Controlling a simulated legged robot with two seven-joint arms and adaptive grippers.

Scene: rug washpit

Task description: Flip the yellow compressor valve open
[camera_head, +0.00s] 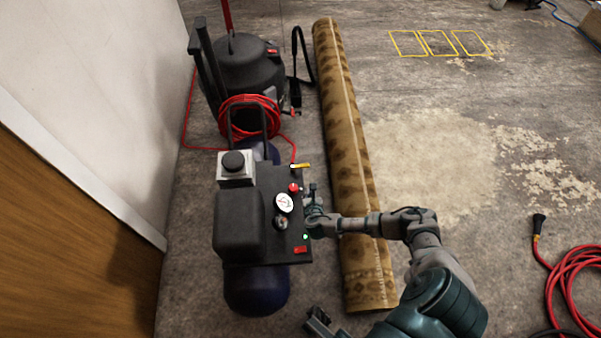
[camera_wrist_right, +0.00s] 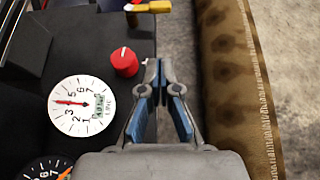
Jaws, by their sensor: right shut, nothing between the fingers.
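The yellow valve lever (camera_head: 301,166) sits at the far right corner of the black compressor's panel (camera_head: 270,240). It lies sideways, with its free end pointing right past the panel edge. In the wrist view the lever (camera_wrist_right: 158,6) shows at the top edge, beyond my fingertips and apart from them. My right gripper (camera_head: 313,188) is at the right edge of the panel, beside the red knob (camera_head: 293,187). In the wrist view my right gripper (camera_wrist_right: 158,68) has its tips together and holds nothing.
A white dial gauge (camera_wrist_right: 80,105) is left of my fingers. A rolled patterned rug (camera_head: 345,130) lies just right of the compressor. A black vacuum (camera_head: 240,75) with a coiled red hose (camera_head: 250,115) stands behind. A red cable (camera_head: 575,275) lies at right.

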